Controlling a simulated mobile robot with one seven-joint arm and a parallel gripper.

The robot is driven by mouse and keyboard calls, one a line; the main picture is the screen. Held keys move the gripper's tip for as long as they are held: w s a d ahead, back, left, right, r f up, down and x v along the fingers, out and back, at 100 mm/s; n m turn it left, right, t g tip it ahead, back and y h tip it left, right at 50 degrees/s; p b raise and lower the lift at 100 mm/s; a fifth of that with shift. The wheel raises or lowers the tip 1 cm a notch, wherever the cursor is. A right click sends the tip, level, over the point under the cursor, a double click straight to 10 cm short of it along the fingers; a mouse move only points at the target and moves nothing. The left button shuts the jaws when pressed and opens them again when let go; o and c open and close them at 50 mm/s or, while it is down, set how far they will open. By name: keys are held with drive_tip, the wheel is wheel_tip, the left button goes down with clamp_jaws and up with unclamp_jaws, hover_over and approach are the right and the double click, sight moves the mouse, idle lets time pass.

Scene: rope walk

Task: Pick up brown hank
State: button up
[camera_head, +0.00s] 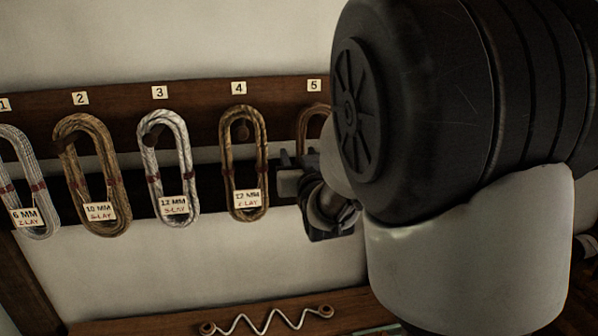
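Brown rope hanks hang on pegs along a dark wooden wall rail. One brown hank (115,185) hangs under number 2, with a tag that seems to read 10 MM S-LAY. Another brown hank (228,155) hangs under number 4, with a 12 MM tag. A third brown hank (304,122) under number 5 is mostly hidden behind my arm and gripper. My gripper (286,172) is just right of the number 4 hank, near the rail. My arm hides much of it, so its opening and any contact with a hank are unclear.
A white hank (185,150) hangs under number 3, and a pale grey hank (22,152) under number 1 is cut by the left edge. Below, a wooden shelf (170,325) carries a zigzag wire piece (265,322). My arm blocks the right side.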

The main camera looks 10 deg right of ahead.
clamp_jaws()
drive_tip(key=shift+r, duration=0.15)
drive_tip(key=shift+s+r, duration=0.15)
drive_tip(key=shift+r, duration=0.4)
drive_tip(key=s+b, duration=1.2)
drive_tip(key=s, duration=0.9)
drive_tip(key=shift+r, duration=0.3)
drive_tip(key=shift+s+a, duration=0.1)
drive_tip(key=shift+s, duration=0.05)
